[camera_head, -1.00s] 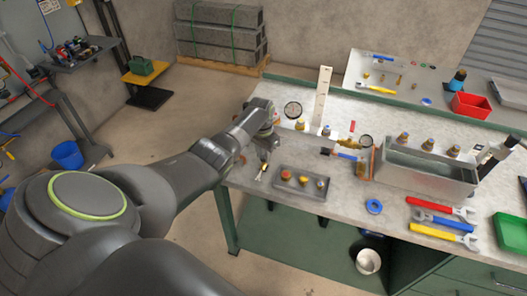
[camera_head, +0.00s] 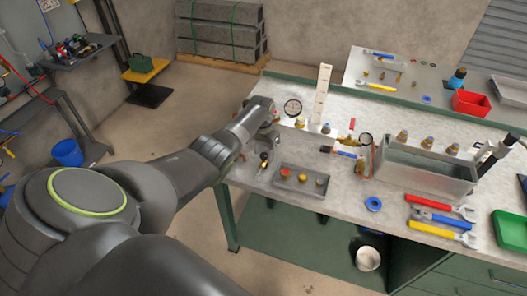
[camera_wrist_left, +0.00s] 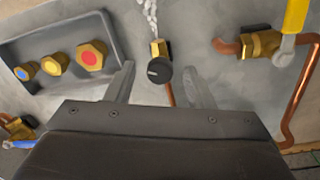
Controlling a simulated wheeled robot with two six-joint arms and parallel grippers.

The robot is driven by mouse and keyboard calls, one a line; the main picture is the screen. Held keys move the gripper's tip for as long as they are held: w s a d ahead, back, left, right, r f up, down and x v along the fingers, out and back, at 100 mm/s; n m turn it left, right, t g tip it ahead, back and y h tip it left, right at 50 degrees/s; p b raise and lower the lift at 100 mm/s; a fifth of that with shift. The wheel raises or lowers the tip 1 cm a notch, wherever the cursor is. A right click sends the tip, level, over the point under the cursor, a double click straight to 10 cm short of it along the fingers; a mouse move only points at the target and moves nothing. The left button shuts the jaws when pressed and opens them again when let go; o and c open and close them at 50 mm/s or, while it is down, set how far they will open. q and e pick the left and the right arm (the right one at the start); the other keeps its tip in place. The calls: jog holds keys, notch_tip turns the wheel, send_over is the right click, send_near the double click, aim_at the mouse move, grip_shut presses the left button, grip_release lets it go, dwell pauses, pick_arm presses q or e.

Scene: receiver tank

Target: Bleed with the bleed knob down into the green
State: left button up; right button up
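The black round bleed knob (camera_wrist_left: 159,70) sits on a small brass fitting (camera_wrist_left: 159,47) in the left wrist view. A white spray or string of bubbles (camera_wrist_left: 150,14) shows at the fitting's far end. My left gripper (camera_wrist_left: 163,82) is open, its fingers on either side of the knob with gaps to both. In the head view the knob (camera_head: 264,156) shows just in front of my left gripper (camera_head: 270,138). A round dial gauge (camera_head: 293,107) stands behind on the bench; its needle and any green band are too small to read. My right gripper is not identifiable.
A grey tray (camera_head: 283,183) with brass caps lies to the right of the knob. In the wrist view, copper pipe and a yellow-handled valve (camera_wrist_left: 296,15) are at the right.

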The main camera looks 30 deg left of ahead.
aim_at(262, 154)
pick_arm(q)
jog(key=shift+a+r, duration=0.1)
jog(key=shift+r, duration=0.45)
notch_tip(262, 154, up, 16)
jog(key=b, duration=0.2)
jog(key=shift+a+r, duration=0.15)
jog(key=shift+a, duration=0.15)
